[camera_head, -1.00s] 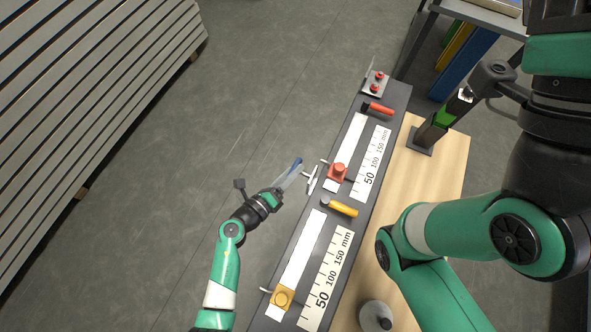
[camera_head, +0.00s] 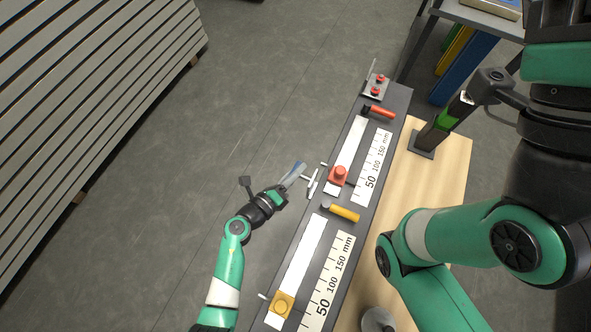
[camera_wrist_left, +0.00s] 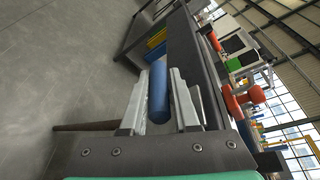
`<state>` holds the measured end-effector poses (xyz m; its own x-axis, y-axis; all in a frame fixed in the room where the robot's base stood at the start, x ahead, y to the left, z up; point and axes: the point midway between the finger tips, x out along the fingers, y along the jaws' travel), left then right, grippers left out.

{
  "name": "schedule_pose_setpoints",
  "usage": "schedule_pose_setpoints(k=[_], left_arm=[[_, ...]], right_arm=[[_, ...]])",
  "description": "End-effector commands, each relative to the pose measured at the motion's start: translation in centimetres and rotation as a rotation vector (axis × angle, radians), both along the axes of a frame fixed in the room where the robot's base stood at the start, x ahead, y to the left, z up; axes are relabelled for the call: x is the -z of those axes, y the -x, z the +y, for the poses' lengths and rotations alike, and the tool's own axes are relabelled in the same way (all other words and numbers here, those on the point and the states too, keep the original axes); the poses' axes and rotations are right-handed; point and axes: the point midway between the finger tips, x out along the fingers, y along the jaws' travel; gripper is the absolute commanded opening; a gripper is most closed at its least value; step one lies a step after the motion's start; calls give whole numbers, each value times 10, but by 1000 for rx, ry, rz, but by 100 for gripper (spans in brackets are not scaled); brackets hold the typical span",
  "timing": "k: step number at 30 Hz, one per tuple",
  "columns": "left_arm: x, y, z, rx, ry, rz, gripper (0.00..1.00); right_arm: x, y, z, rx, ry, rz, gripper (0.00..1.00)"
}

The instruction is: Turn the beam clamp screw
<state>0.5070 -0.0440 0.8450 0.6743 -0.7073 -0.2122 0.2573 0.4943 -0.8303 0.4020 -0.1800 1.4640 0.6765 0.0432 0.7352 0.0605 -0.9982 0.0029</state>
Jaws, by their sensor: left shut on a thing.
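My left gripper (camera_head: 290,178) is shut on a blue cylindrical piece (camera_head: 298,168), left of the dark beam. The piece also shows between the fingers in the left wrist view (camera_wrist_left: 158,92).
The dark beam (camera_head: 372,200) carries white strips and millimetre scales. A yellow-orange handle (camera_head: 344,213), a red handle (camera_head: 382,112) and a plate with red knobs (camera_head: 376,86) lie along it. A wooden top (camera_head: 448,170) is right of it.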

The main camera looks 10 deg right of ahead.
Motion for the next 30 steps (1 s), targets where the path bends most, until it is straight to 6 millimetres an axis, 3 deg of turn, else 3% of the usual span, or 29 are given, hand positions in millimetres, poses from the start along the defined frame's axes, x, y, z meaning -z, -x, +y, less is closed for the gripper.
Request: schedule_pose_setpoints(k=[5,19,24,30], left_arm=[[-2,0,1,-1,-19,25,0],[-5,0,1,1,-178,264,0],[0,0,0,2,-245,363,0],[5,0,1,2,-303,455,0]], right_arm=[[-13,0,0,0,0,0,50],[-93,0,0,0,0,0,50],[-103,0,0,0,0,0,50],[-100,0,0,0,0,0,50]])
